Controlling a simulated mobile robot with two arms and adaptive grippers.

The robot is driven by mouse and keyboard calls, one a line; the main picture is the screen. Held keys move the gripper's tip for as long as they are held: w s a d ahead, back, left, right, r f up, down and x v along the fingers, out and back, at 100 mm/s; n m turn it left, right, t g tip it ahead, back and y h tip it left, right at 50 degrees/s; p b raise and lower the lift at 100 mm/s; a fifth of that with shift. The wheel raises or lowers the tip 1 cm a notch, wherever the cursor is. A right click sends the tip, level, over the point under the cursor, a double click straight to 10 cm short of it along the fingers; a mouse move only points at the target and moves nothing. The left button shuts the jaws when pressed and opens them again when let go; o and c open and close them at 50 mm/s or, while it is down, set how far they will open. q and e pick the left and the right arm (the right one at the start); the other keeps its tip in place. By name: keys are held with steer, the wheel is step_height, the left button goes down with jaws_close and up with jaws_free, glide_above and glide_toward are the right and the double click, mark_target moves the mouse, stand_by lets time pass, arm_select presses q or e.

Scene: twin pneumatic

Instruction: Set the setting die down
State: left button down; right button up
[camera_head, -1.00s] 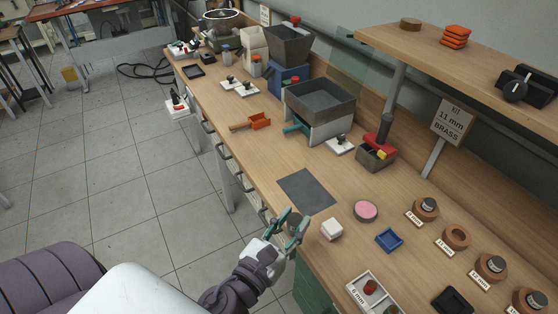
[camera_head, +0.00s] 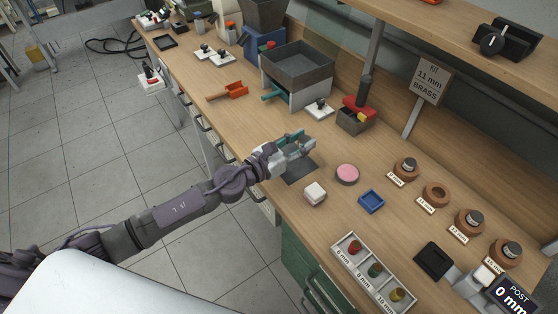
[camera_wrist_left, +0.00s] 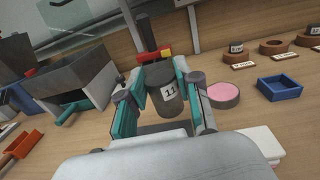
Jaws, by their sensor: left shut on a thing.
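My left gripper (camera_head: 296,146) is over the dark grey mat (camera_head: 301,171) on the bench. In the left wrist view its teal fingers (camera_wrist_left: 166,98) are shut on a dark grey cylinder, the setting die (camera_wrist_left: 165,97), marked "11". The die is held upright between the fingers. In the head view the die is mostly hidden by the gripper. I cannot tell if the die touches the mat. My right gripper is not in view.
A pink round pad (camera_head: 347,174), a white block (camera_head: 315,193) and a blue tray (camera_head: 371,201) lie right of the mat. Wooden ring holders (camera_head: 437,194) stand farther right, one without a die. A grey hopper box (camera_head: 297,72) stands behind.

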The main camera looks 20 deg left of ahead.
arm_select(q)
steer(key=a+f+b, duration=0.1)
steer(key=a, duration=0.1)
steer(key=w+a+f+b, duration=0.1)
steer(key=a+f, duration=0.1)
steer(key=a+f+b, duration=0.1)
steer(key=a, duration=0.1)
steer(key=shift+w+a+f+b, duration=0.15)
steer(key=shift+a+b, duration=0.15)
steer(key=shift+a, duration=0.05)
steer(key=shift+f+b, duration=0.5)
steer(key=shift+f, duration=1.45)
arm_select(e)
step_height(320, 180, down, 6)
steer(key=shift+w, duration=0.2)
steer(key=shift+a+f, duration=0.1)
arm_select(q)
steer(key=shift+a, duration=0.1)
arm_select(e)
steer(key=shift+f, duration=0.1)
arm_select(q)
steer(key=shift+f+b, duration=0.2)
steer(key=shift+b, duration=0.1)
steer(key=c, duration=0.8)
jaws_free()
